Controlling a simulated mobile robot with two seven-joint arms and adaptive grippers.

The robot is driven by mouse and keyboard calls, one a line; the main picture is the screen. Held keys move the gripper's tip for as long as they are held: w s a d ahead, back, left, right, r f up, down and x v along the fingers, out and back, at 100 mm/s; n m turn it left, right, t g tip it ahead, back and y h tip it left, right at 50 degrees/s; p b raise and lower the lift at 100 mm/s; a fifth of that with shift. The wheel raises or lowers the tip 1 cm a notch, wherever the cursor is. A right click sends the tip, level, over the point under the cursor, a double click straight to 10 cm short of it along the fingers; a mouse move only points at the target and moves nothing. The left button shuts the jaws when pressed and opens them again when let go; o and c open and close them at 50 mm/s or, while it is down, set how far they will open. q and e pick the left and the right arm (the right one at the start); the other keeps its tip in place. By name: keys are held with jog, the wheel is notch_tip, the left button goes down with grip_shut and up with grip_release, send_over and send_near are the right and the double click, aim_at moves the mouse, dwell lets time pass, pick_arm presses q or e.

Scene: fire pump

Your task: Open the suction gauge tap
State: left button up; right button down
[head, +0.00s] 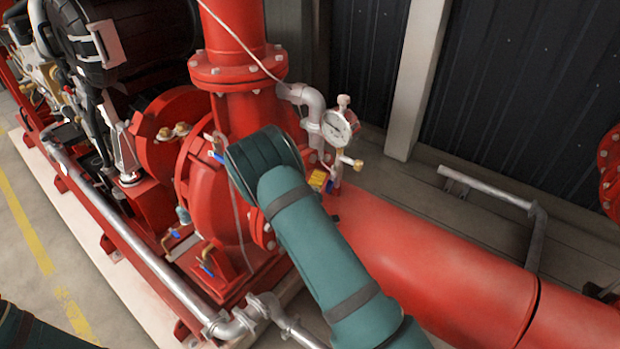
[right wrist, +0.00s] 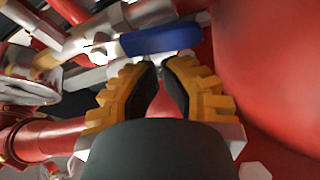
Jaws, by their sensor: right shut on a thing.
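The suction gauge (head: 338,128) is a round white dial on grey pipework beside the red pump. Below it, the tap's blue lever handle (head: 330,187) shows as a small blue piece. In the right wrist view the blue handle (right wrist: 160,40) lies sideways at the fingertips. My right gripper (right wrist: 163,68) has yellow ridged fingers closed in on the handle; how much of it sits between the tips is hidden. In the head view the right gripper (head: 319,180) is mostly hidden behind my teal wrist. My left gripper is out of view.
A big red suction pipe (head: 430,275) runs to the lower right, close to the right gripper. The red pump casing (head: 205,190) stands to the left. Other blue-handled taps (head: 207,268) sit low on the pump. A grey floor pipe (head: 485,190) is at the right.

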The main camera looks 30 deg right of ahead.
jog(key=shift+s+d+f, duration=0.1)
jog(key=shift+s, duration=0.05)
jog(key=shift+s+d+f+n+y+p, duration=0.1)
jog(key=shift+s+d+n+y+p, duration=0.1)
jog(key=shift+s+n+p, duration=0.25)
jog(key=shift+s+d+f+n+y+p, duration=0.1)
jog(key=shift+s+n+y+p, duration=0.15)
jog(key=shift+n+p, duration=0.4)
jog(key=shift+s+f+n, duration=0.1)
jog(key=shift+n, duration=0.3)
jog(key=shift+f, duration=0.15)
jog(key=shift+s+d+g, duration=0.1)
jog(key=shift+d+g, duration=0.05)
jog(key=shift+g, duration=0.25)
